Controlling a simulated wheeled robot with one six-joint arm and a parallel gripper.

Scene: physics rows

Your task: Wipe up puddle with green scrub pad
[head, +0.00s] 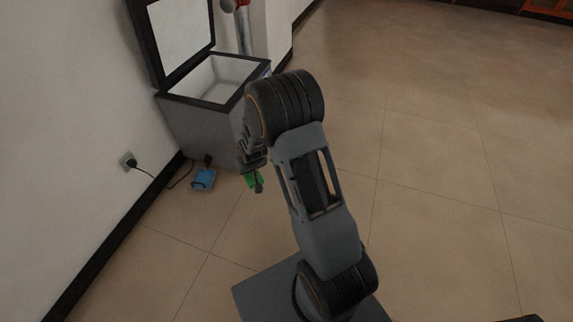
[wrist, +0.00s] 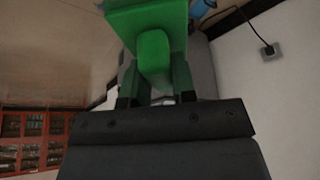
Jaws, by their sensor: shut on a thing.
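The green scrub pad (head: 253,180) is held by my gripper (head: 255,172), low in front of the grey chest in the head view. In the wrist view the green pad (wrist: 152,28) and its rounded green grip fill the top centre. My gripper (wrist: 155,88) is shut on it there, with dark fingers on either side. The arm hides part of the gripper in the head view. I cannot make out a puddle in either view. Whether the pad touches the floor cannot be told.
A grey chest (head: 202,124) with a raised lid stands against the left wall. A blue object (head: 204,179) lies on the floor before it, near a cable running to a wall socket (head: 127,161). The tiled floor (head: 440,150) at right is clear.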

